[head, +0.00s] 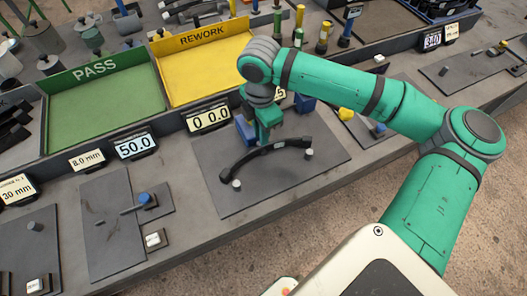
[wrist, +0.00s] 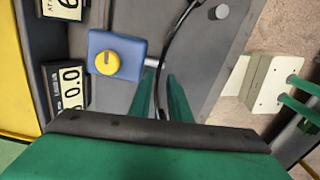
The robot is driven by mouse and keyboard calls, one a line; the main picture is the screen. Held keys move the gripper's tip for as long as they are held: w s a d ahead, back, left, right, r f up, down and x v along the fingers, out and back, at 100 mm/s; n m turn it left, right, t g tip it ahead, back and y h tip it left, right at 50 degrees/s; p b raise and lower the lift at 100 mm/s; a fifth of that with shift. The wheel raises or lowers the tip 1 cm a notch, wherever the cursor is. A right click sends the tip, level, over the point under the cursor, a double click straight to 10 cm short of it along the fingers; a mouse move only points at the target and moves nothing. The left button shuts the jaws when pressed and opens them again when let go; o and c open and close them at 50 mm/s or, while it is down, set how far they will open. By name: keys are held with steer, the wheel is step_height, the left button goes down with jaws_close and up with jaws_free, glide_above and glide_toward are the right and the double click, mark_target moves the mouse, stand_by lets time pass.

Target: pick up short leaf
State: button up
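The short leaf is a dark, slightly arched strip (head: 240,166) on the grey plate in the head view, with small pegs near its two ends. My gripper (head: 263,143) is over the middle of the leaf, pointing down. In the wrist view, the leaf (wrist: 178,40) runs as a thin dark curve down between the two green fingers of my gripper (wrist: 163,85). The fingers are apart, one on each side of the leaf, with gaps visible. The leaf looks at rest on the plate. Whether the fingertips reach its full depth is hard to tell.
A blue block with a yellow knob (wrist: 103,62) stands close left of the fingers in the wrist view. Number displays (head: 209,117) line the bench behind the plate. A green PASS tray (head: 105,105) and yellow REWORK tray (head: 205,65) are behind. Pegs (head: 236,185) stand on the plate.

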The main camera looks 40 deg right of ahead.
step_height(320, 180, down, 8)
steer(key=shift+w+d+r, duration=0.1)
steer(key=shift+d, duration=0.05)
stand_by(0.4)
jaws_close()
stand_by(1.3)
